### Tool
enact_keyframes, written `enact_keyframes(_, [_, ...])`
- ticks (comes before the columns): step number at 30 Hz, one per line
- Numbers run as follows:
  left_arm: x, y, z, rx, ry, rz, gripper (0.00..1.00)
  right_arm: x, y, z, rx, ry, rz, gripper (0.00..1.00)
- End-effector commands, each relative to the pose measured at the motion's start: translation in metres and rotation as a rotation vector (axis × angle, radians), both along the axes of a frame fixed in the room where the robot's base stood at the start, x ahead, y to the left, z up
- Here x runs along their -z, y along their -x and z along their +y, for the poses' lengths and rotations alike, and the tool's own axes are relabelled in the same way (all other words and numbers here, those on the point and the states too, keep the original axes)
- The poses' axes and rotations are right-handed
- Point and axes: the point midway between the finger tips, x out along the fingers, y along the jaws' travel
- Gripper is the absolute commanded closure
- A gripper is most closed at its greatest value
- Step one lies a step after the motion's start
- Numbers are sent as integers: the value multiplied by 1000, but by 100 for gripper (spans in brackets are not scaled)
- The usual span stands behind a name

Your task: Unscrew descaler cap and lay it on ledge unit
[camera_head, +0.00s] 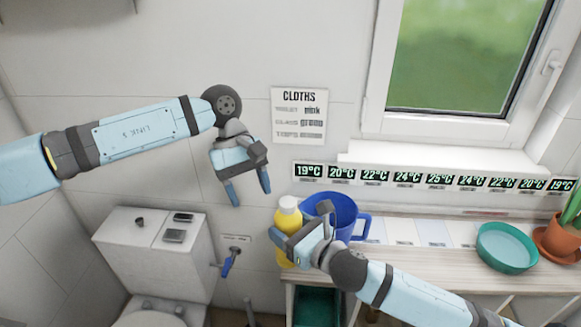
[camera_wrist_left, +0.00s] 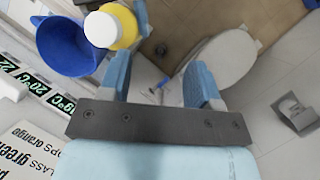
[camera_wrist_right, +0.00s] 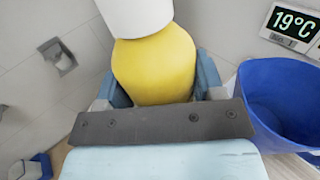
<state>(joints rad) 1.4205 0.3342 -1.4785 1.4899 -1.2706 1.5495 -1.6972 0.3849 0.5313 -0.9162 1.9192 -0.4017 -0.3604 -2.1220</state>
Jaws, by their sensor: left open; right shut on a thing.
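The descaler is a yellow bottle (camera_head: 288,222) with a white cap (camera_head: 289,204), upright at the left end of the ledge unit (camera_head: 455,265). The cap is on the bottle, and it also shows in the left wrist view (camera_wrist_left: 101,29) and the right wrist view (camera_wrist_right: 136,15). My right gripper (camera_head: 287,243) is shut on the bottle's yellow body below the cap. My left gripper (camera_head: 249,192) is open and empty, above and left of the bottle, with its fingers pointing down. The bottle's lower part is partly hidden by my right gripper.
A blue jug (camera_head: 345,213) stands close to the right of the bottle. A teal bowl (camera_head: 507,247) and a potted plant (camera_head: 562,240) stand at the right end. A toilet (camera_head: 160,262) is at lower left. A strip of temperature displays (camera_head: 408,177) runs along the wall.

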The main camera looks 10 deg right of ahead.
Motion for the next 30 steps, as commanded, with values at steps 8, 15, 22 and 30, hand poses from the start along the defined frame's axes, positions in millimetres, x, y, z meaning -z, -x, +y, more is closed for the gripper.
enact_keyframes(8, [-41, 7, -70, 127, -181, -343, 43, -1, 0, 0, -1, -1, -2, 100])
enact_keyframes(15, [-35, 8, -80, 138, -208, -402, 43, -1, 0, 0, -1, -1, -2, 100])
enact_keyframes(22, [1, 8, -79, 138, -206, -400, 43, -1, 0, 0, -1, -1, -2, 100])
enact_keyframes(30, [29, 8, -79, 139, -205, -399, 43, -1, 0, 0, -1, -1, -2, 100])
